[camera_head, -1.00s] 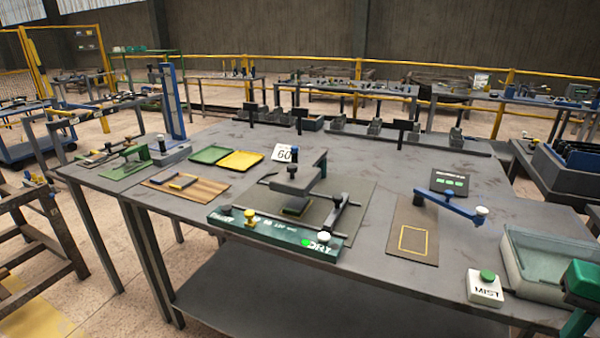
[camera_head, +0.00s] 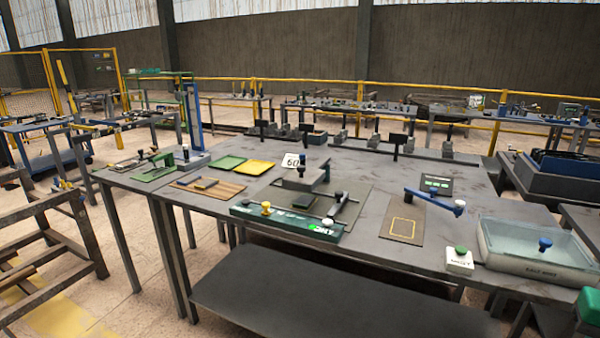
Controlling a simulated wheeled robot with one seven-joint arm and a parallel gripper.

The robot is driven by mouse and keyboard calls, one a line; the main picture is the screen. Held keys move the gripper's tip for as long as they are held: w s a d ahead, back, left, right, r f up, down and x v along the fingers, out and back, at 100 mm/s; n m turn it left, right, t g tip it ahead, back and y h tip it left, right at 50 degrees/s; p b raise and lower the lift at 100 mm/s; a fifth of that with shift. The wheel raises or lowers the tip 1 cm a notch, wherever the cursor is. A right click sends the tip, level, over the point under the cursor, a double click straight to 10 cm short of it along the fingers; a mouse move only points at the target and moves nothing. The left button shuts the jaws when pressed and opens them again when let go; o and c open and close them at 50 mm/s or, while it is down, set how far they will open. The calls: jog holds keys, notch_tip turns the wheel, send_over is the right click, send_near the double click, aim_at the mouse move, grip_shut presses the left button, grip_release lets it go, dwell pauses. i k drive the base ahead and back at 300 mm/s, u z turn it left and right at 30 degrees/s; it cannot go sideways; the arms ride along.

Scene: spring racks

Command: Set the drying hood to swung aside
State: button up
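The drying hood (camera_head: 306,179) is a grey flat block with a dark knob on top, in the middle of the table. It hangs over a dark mat (camera_head: 352,208), behind a long green base (camera_head: 285,221) with a lit green spot and blurred lettering. A small patch under the hood is mostly hidden by it. My gripper is not in view.
To the right are a blue swing arm (camera_head: 433,200) over a brown board (camera_head: 403,221), a white MIST button box (camera_head: 460,261) and a clear-lidded tray (camera_head: 535,258). Green and yellow trays (camera_head: 254,167) lie at left. Floor in front of the table is partly clear.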

aim_at(302, 178)
jog(key=u, duration=0.5)
jog(key=i, duration=1.25)
jog(key=u, duration=0.05)
